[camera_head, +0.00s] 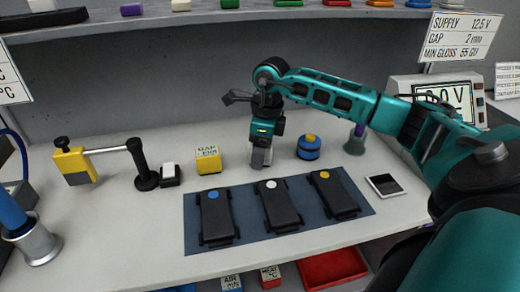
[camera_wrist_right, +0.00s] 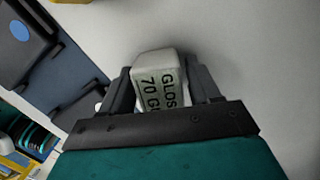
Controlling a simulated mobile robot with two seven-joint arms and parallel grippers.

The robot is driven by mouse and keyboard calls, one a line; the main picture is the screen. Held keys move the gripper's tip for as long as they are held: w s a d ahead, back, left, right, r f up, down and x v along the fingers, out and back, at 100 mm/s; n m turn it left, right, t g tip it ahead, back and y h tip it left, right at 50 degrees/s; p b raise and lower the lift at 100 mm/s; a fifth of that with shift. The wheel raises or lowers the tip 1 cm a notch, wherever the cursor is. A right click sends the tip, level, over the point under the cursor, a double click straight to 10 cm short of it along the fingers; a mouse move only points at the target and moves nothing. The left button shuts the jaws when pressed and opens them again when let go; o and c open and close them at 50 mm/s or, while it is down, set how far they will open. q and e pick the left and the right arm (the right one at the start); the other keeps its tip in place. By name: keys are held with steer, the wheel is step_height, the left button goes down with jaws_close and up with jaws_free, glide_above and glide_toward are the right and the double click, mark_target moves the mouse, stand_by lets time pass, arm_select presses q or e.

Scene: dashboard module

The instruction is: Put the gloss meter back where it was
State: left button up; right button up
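The gloss meter (camera_head: 260,156) is a small light-grey block at the back middle of the bench, behind the dark mat. In the right wrist view the gloss meter (camera_wrist_right: 161,90) shows a label reading "GLOS" and "70 G", partly cut off. My right gripper (camera_head: 264,142) points down over it. In the right wrist view the fingers of my right gripper (camera_wrist_right: 162,88) lie along both its sides, closed on it. Its underside is at or just above the bench; I cannot tell which. My left gripper is in neither view.
The blue mat (camera_head: 254,225) holds three black devices in front. A yellow gap block (camera_head: 208,159) stands to the left, and a blue-yellow round object (camera_head: 309,147) to the right. A yellow tool on a stand (camera_head: 75,164) is at left.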

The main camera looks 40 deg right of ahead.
steer(key=shift+o, duration=1)
step_height(320, 180, up, 12)
steer(key=s+p, duration=0.1)
steer(key=shift+d+r, duration=0.15)
steer(key=shift+d, duration=0.3)
